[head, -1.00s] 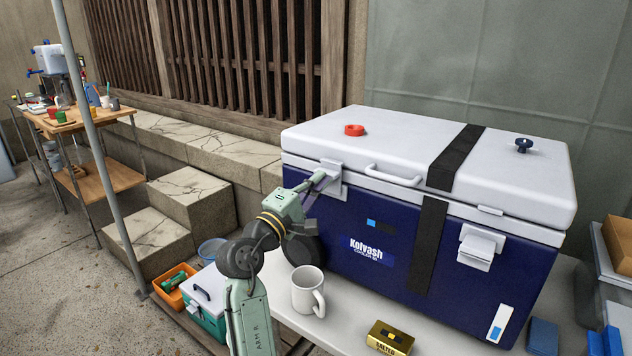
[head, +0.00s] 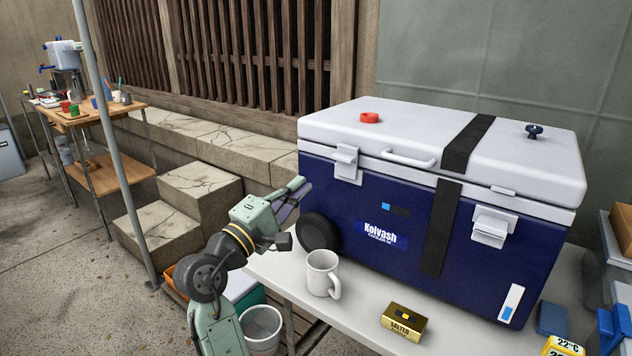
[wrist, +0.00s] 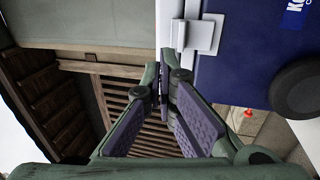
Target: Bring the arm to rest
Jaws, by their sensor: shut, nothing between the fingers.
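My gripper (head: 300,190) is at the end of my green arm, left of the blue and white cooler (head: 375,215). It is shut and empty, with its fingers pointing up and to the right. In the head view its tips are near the cooler's left end, and a gap shows between them and the left latch (head: 346,163). In the wrist view, the purple finger pads (wrist: 190,120) come together at the tips, with the latch (wrist: 200,35) just beyond them. The cooler's lid is down.
A white mug (head: 322,272) and a gold salted butter box (head: 404,321) stand on the white table (head: 360,312) before the cooler. A grey pole (head: 112,140) rises at left. Stone steps (head: 200,190) and a wooden workbench (head: 85,118) stand behind. A bucket (head: 261,325) is below my arm.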

